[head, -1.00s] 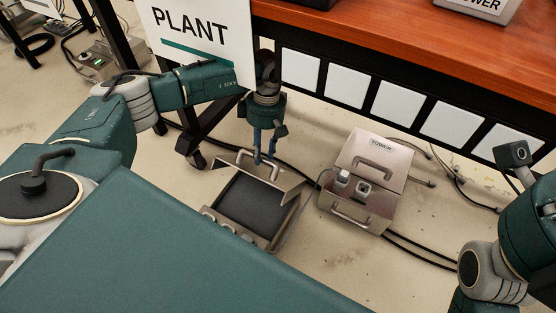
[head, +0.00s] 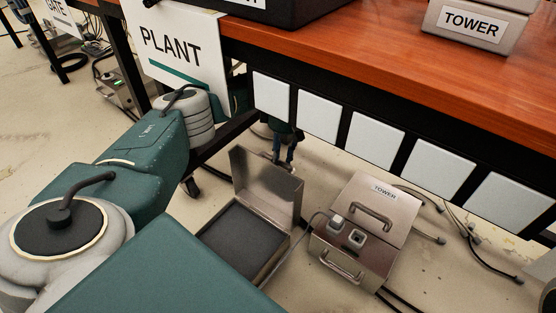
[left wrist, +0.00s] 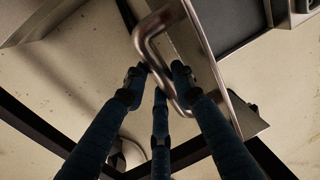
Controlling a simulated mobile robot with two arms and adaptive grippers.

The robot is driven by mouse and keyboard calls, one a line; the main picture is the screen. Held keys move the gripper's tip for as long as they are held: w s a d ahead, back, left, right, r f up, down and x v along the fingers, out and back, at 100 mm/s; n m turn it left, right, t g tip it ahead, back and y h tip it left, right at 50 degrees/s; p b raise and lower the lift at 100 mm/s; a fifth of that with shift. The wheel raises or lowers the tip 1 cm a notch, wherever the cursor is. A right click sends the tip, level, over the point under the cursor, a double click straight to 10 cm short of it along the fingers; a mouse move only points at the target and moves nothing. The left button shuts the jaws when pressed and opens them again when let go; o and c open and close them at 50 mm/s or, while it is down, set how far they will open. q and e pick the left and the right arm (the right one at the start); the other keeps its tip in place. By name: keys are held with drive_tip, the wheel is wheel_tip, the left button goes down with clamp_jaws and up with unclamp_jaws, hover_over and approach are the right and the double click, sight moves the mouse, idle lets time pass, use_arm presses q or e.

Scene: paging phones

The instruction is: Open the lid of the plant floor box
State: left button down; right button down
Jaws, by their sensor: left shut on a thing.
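The plant floor box (head: 236,238) is a metal case on the floor below the PLANT sign, with a dark interior. Its metal lid (head: 266,187) stands raised, roughly upright, at the back of the box. My left gripper (head: 283,160) is behind the lid's top edge, partly hidden by the lid and the table. In the left wrist view, its blue fingers (left wrist: 162,82) are shut on the lid's metal handle (left wrist: 148,32). The box's interior (left wrist: 235,18) shows beyond the lid there. My right gripper is not in view.
The TOWER floor box (head: 345,268), shut, with a handle and a plug, stands just right of the open box. Black cables (head: 470,255) lie on the floor.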

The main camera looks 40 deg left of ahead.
use_arm(q)
drive_tip(key=shift+s+d+f, duration=0.1)
drive_tip(key=shift+s+f, duration=0.15)
drive_tip(key=shift+f, duration=0.2)
drive_tip(key=shift+s+f, duration=0.2)
drive_tip(key=shift+f, duration=0.25)
drive_tip(key=c, duration=1.9)
unclamp_jaws()
drive_tip(key=o, duration=0.5)
drive_tip(key=shift+f, duration=0.25)
drive_tip(key=shift+w+r, duration=0.3)
drive_tip(key=shift+r, duration=0.35)
wheel_tip(320, 180, up, 11)
drive_tip(key=w, duration=0.2)
drive_tip(key=shift+f, duration=0.1)
